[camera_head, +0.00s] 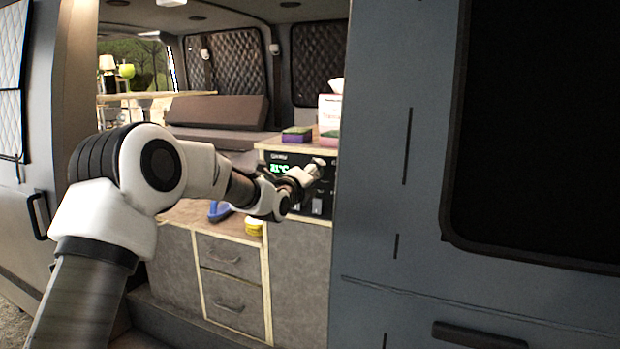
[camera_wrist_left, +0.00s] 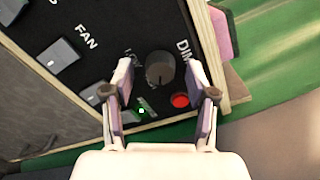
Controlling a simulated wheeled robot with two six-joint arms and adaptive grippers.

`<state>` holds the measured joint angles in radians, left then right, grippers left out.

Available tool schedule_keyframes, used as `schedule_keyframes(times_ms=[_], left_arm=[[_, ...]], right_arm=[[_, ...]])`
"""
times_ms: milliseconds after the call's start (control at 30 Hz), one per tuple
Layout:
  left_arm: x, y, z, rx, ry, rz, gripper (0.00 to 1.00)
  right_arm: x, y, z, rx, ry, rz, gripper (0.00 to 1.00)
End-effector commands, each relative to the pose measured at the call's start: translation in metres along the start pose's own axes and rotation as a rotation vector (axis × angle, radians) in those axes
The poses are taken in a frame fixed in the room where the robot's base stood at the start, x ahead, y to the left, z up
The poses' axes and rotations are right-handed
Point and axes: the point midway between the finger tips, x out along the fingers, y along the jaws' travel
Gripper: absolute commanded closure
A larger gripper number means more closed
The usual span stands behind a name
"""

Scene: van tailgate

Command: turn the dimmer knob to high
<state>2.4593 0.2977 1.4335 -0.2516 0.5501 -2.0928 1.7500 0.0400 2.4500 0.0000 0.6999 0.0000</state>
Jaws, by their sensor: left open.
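The dimmer knob (camera_wrist_left: 160,69) is a dark round knob on the black control panel (camera_wrist_left: 110,20), beside lettering that starts "DIM". My left gripper (camera_wrist_left: 160,76) is open, with one finger on each side of the knob in the left wrist view. A gap shows between each finger and the knob; I cannot tell how far the tips are from the panel. In the head view my left gripper (camera_head: 313,171) is in front of the panel (camera_head: 281,160) with its green "21°C" display, and the knob cannot be made out there. My right gripper is not in view.
Near the knob are a red button (camera_wrist_left: 180,100), a green light (camera_wrist_left: 141,110) and switches, one by "FAN" (camera_wrist_left: 59,51). A tissue box (camera_head: 329,112) and a purple-and-green sponge (camera_head: 296,134) sit on the cabinet above the panel. The van's side wall (camera_head: 400,220) stands close right.

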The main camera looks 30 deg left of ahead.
Motion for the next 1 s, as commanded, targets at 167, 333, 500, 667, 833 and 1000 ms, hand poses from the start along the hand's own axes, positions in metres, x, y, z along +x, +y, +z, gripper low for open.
schedule_keyframes(times_ms=[167, 333, 500, 667, 833, 1000], left_arm=[[-0.021, 0.0, 0.001, -0.004, 0.0, 0.001, 0.43], [-0.065, 0.0, 0.0, -0.006, 0.001, 0.001, 0.43], [-0.103, 0.0, 0.0, -0.004, 0.001, 0.001, 0.43], [-0.118, 0.0, -0.001, -0.001, 0.0, 0.0, 0.43], [-0.119, 0.0, -0.001, 0.001, 0.0, 0.001, 0.43], [-0.119, 0.0, -0.001, 0.0, 0.0, 0.001, 0.43]], right_arm=[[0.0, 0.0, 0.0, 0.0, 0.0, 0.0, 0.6], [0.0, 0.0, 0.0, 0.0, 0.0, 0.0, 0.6], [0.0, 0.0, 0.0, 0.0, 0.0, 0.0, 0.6], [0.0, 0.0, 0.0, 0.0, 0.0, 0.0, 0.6], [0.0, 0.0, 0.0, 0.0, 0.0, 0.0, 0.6], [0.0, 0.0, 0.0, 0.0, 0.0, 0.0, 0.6]])
